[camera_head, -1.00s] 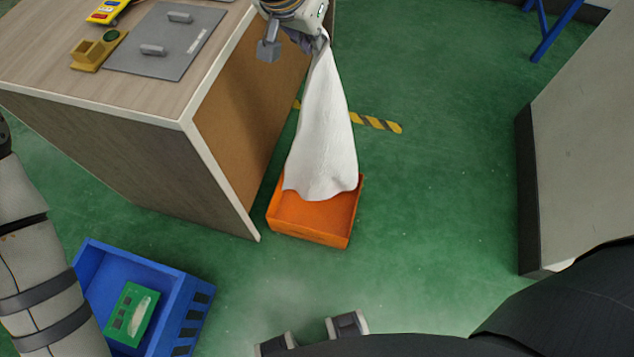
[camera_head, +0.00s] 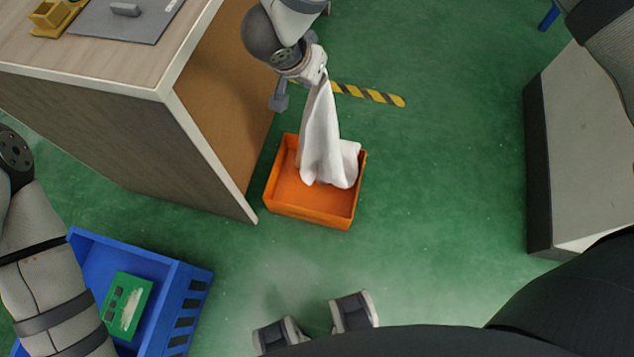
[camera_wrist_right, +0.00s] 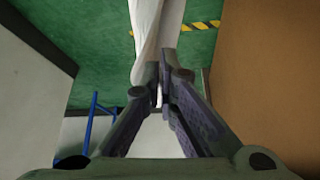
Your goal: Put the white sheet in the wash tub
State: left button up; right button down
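The white sheet (camera_head: 322,140) hangs from my right gripper (camera_head: 318,72) at the top of the head view. Its lower end is inside the orange tub (camera_head: 310,214) on the floor and lies bunched towards the tub's right side. The upper part is still stretched up to the gripper. In the right wrist view, the fingers (camera_wrist_right: 160,78) are closed together on the sheet (camera_wrist_right: 155,30). My left arm shows at the left edge of the head view, but its gripper is out of the picture.
A wooden-topped bench (camera_head: 120,75) stands left of the tub, with a grey plate (camera_head: 125,22) on top. A blue crate (camera_head: 178,285) holding a green box (camera_head: 126,305) is at lower left. A grey block (camera_head: 590,150) stands at right.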

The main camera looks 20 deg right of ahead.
notch_tip(320, 180, down, 35)
jog(key=b, duration=2)
jog(key=shift+c, duration=2.4)
grip_release()
jog(key=shift+f, duration=0.1)
pick_arm(q)
jog(key=s+f+g, duration=0.1)
jog(key=s+f, duration=0.3)
jog(key=f, duration=0.4)
jog(key=s+f+g, duration=0.2)
jog(key=s+f, duration=0.2)
jog(key=f, duration=0.5)
jog(key=shift+d+f, duration=0.15)
jog(key=shift+f, duration=0.1)
